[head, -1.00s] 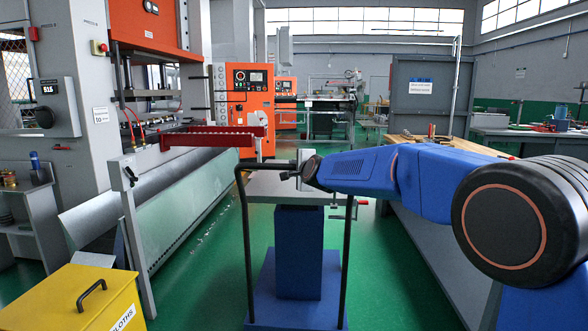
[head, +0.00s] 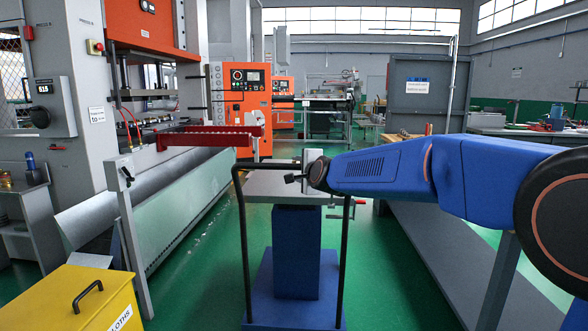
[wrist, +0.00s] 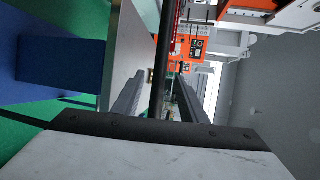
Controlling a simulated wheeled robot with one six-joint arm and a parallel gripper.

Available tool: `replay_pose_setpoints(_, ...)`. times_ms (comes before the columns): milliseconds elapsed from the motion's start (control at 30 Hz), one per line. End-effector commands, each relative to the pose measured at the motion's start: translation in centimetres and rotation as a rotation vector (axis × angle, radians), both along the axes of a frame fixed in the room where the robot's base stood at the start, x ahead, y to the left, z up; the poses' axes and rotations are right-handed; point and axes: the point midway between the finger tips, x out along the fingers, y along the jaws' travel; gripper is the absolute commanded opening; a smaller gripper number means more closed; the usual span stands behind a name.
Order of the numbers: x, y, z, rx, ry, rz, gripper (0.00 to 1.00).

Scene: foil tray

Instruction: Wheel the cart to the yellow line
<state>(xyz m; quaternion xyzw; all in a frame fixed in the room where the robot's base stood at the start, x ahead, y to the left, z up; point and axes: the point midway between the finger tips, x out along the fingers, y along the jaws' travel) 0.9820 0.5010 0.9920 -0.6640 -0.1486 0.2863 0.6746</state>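The cart has a grey top (head: 262,184), a blue column (head: 297,250), a blue base (head: 290,292) and a black tube handle (head: 243,235) on its near side. My gripper (head: 309,164) is at the right part of the handle's top bar in the head view; its fingers are largely hidden there. In the wrist view, my gripper (wrist: 160,92) has its two grey fingers apart. The black handle bar (wrist: 165,50) runs between them, with gaps seen at both sides. Contact cannot be told. No yellow line shows in either view.
A yellow cloths bin (head: 75,298) stands at the lower left. A press with a sloping grey trough (head: 190,205) lines the left, with a red rack (head: 208,138) jutting out. A workbench (head: 440,245) lines the right. Green floor is open between them, beside the cart.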

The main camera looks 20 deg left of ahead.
Motion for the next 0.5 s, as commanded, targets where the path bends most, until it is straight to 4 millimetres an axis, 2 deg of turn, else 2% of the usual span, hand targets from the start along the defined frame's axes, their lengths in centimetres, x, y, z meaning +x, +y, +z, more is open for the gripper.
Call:
replay_pose_setpoints(300, -4.3, -3.2, 1.1, 0.001, 0.000, 0.000, 0.39)
replay_pose_setpoints(500, -6.5, -4.8, 1.5, 0.001, -0.001, 0.000, 0.39)
